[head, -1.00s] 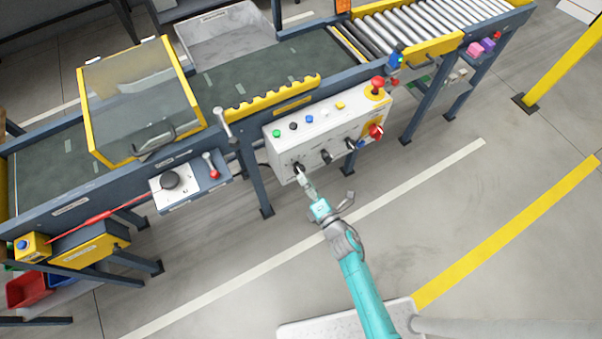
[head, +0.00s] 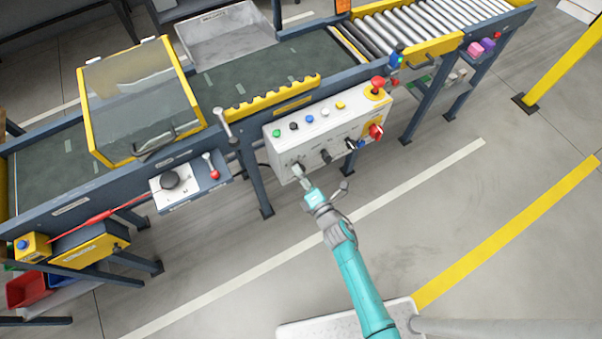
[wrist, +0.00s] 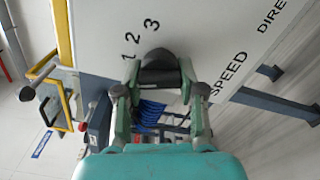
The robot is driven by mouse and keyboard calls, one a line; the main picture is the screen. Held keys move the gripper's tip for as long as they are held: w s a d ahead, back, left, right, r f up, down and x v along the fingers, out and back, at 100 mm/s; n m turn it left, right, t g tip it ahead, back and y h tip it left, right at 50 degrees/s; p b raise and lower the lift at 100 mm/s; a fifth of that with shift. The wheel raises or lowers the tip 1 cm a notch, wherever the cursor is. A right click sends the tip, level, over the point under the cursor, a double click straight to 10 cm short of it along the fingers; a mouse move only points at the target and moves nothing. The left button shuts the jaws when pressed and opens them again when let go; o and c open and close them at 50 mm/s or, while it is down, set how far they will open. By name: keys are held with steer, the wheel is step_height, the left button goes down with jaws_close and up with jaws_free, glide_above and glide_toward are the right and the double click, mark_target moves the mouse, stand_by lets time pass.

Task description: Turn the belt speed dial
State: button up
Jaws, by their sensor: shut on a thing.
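The belt speed dial (wrist: 160,70) is a black knob on the white control panel (wrist: 205,25). The numbers 1, 2 and 3 run around it, and the word SPEED stands to its right in the wrist view. My gripper (wrist: 160,82) is shut on the dial, with one finger on each side of it. In the head view my gripper (head: 303,174) reaches the lower left of the panel (head: 280,150) and mostly hides the dial. I cannot tell exactly which number the dial points to.
Another black knob (head: 326,156) sits right of the dial, with a red switch (head: 376,131) and a red emergency button (head: 378,83) farther right. Coloured buttons line the panel above. A conveyor leg (head: 258,185) stands at left. The floor in front is open.

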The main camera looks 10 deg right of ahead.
steer(key=shift+m, duration=0.3)
steer(key=m, duration=0.3)
steer(key=shift+r+m, duration=0.1)
steer(key=shift+m, duration=0.2)
steer(key=m, duration=0.3)
steer(key=shift+m, duration=0.3)
steer(key=m, duration=0.4)
steer(key=shift+r, duration=0.1)
steer(key=shift+d+m, duration=0.1)
steer(key=shift+m, duration=2)
steer(key=o, duration=1.2)
steer(key=shift+c, duration=0.2)
